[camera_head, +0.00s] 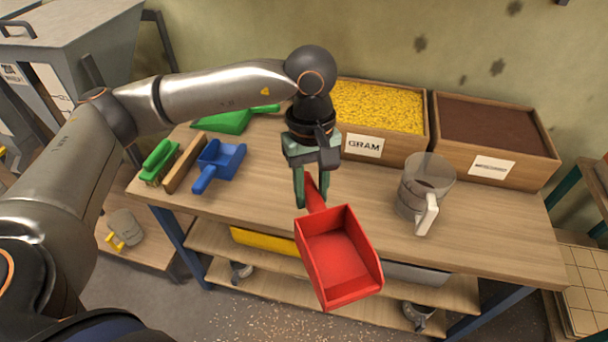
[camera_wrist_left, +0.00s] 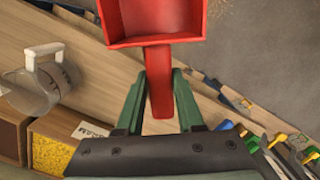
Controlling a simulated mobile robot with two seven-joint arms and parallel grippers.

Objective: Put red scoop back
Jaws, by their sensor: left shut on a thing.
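The red scoop (camera_head: 337,256) hangs in the air in front of the bench's front edge, its open tray facing up and towards me. My left gripper (camera_head: 311,200) is shut on the red scoop's handle. In the left wrist view the red scoop (camera_wrist_left: 158,20) is at the top, and its handle lies between the green fingers of my left gripper (camera_wrist_left: 160,90). A blue scoop (camera_head: 222,163) and a green scoop (camera_head: 228,121) lie on the left part of the bench. My right gripper is not in view.
The wooden bench (camera_head: 500,240) bears a clear jug (camera_head: 421,190), a box of yellow grain (camera_head: 375,107) and a box of brown material (camera_head: 495,139) at the back. A green brush (camera_head: 158,162) lies at the left. The shelf below holds a yellow tray (camera_head: 264,242).

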